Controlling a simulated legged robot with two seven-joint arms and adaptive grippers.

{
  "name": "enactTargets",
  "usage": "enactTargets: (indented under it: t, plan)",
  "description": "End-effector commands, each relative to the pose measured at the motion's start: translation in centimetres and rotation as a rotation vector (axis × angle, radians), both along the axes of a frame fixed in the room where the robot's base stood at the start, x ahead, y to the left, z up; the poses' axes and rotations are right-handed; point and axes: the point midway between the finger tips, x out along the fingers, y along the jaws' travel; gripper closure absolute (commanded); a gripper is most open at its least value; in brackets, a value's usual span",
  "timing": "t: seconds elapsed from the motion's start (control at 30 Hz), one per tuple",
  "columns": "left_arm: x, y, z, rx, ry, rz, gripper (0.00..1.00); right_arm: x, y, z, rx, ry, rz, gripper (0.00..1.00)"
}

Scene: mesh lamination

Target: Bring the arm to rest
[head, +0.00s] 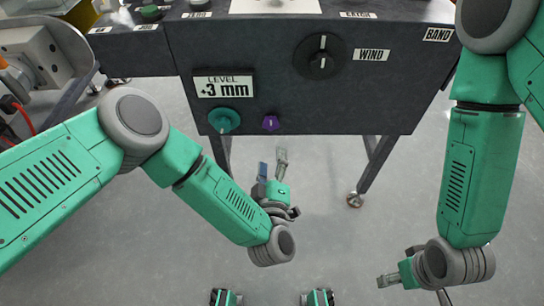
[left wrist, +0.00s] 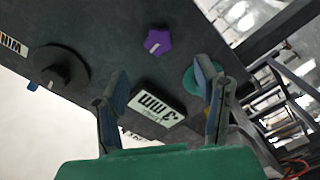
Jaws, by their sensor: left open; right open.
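My left gripper (head: 272,170) is open and empty below the front panel of a dark machine (head: 290,95). In the left wrist view its two fingers (left wrist: 165,90) stand apart with nothing between them. They point toward the panel, with the purple knob, the teal knob and the level display beyond them. My right gripper (head: 388,281) is low at the right of the head view, over the floor and apart from the machine. It is open, and I see nothing held in it.
The panel carries a level display (head: 224,86) reading +3 mm, a teal knob (head: 224,120), a purple knob (head: 271,123) and a black WIND knob (head: 320,57). A machine leg on a caster (head: 355,199) stands between my arms. Grey equipment (head: 38,55) is at left. The floor (head: 340,255) is clear.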

Motion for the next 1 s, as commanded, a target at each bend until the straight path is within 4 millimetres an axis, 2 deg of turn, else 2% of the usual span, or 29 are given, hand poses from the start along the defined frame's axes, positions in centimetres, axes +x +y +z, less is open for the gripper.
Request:
enactTargets:
  t: [0.37, 0.47, 0.53, 0.57, 0.63, 0.77, 0.8, 0.9, 1.0]
  plan:
    - [-0.1, 0.0, -0.1, 0.019, 0.018, -0.028, 0.43, 0.2, 0.0, 0.2, 0.000, 0.002, 0.000, 0.37]
    - [-1.0, 0.2, -0.8, 0.098, 0.104, -0.139, 0.43, 0.2, 0.0, 0.9, 0.000, 0.002, 0.000, 0.37]
    - [-2.6, 1.2, -2.0, 0.202, 0.219, -0.266, 0.43, 0.1, 0.0, 1.8, 0.000, 0.002, 0.000, 0.37]
    - [-3.6, 2.1, -2.6, 0.260, 0.282, -0.324, 0.43, 0.1, 0.0, 2.2, 0.000, 0.002, 0.000, 0.37]
    - [-6.6, 5.5, -4.1, 0.406, 0.457, -0.458, 0.43, 0.2, 0.0, 3.3, 0.000, 0.002, 0.000, 0.37]
    - [-12.9, 13.4, -5.3, 0.613, 0.770, -0.617, 0.43, 0.2, 0.0, 4.7, 0.000, 0.002, 0.000, 0.37]
    - [-14.8, 15.7, -5.1, 0.659, 0.858, -0.648, 0.43, 0.2, 0.0, 5.0, 0.000, 0.002, 0.000, 0.37]
    - [-19.1, 20.9, -4.0, 0.740, 1.055, -0.700, 0.43, 0.2, 0.0, 5.7, 0.000, 0.002, 0.000, 0.37]
    - [-22.6, 24.7, -2.4, 0.780, 1.207, -0.730, 0.43, 0.2, 0.0, 6.1, 0.000, 0.002, 0.000, 0.37]
